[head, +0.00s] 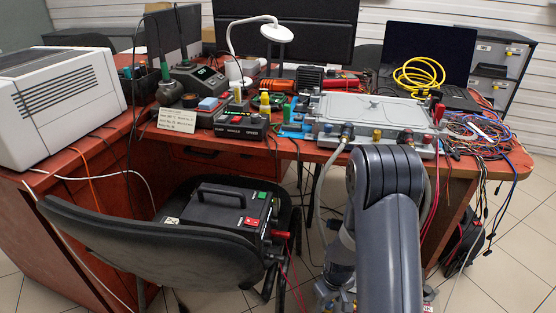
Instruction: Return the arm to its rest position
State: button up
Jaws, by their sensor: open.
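My arm (388,215) rises from the bottom edge, right of centre, and bends over at a dark grey joint in front of the table. Beyond the bend, a lighter grey wrist section (342,250) hangs down on the left of the upper link. My gripper (335,297) shows only in part, low down at the bottom edge, below the table top. It is open, and I see nothing held in it. Its fingertips are small and partly hidden.
A grey metal coolant plate unit (372,108) with hose fittings lies on the red table (75,170) just beyond my arm. A chair (150,240) holding a black device (215,208) stands to the left. Loose cables (480,135) hang at the right.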

jog(key=shift+f, duration=0.5)
jog(key=shift+r, duration=0.2)
